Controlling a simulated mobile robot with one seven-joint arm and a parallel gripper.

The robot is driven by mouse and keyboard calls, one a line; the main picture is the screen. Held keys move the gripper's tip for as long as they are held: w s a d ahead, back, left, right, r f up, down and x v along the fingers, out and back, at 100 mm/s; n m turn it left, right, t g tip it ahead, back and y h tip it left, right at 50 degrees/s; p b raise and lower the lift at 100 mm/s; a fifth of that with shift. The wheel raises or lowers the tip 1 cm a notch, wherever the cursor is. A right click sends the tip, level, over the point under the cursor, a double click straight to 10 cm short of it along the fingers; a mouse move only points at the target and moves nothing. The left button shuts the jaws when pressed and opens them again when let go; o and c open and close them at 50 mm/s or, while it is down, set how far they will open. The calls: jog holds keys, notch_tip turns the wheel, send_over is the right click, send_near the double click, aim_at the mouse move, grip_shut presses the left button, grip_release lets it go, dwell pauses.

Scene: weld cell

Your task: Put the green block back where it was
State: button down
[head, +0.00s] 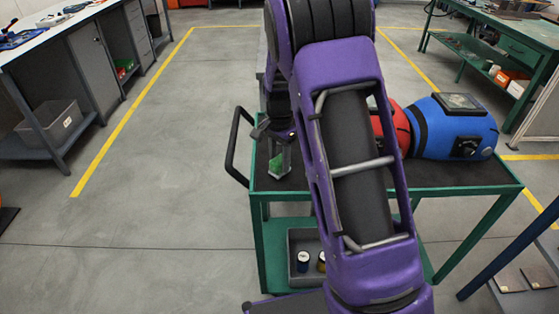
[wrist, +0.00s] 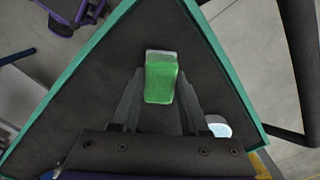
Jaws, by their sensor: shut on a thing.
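The green block (wrist: 160,82) is between the two fingers of my gripper (wrist: 159,98) in the wrist view, with a pale grey end showing at its top. My gripper is shut on it. In the head view the green block (head: 276,164) shows small under my gripper (head: 277,150), over the left part of the dark top of the green cart (head: 440,178). I cannot tell whether the block touches the cart top. My arm hides the middle of the cart.
A blue and red rounded machine (head: 452,128) stands on the cart's right part. A black handle (head: 234,148) sticks out at the cart's left. A white and light-blue round thing (wrist: 218,127) is right of my fingers. A grey bin (head: 304,242) sits on the lower shelf.

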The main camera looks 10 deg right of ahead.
aim_at(279, 160)
jog(key=shift+c, duration=2.1)
grip_release()
jog(key=shift+f, duration=0.1)
notch_tip(279, 160, up, 12)
jog(key=p, duration=0.2)
jog(key=shift+r, duration=0.2)
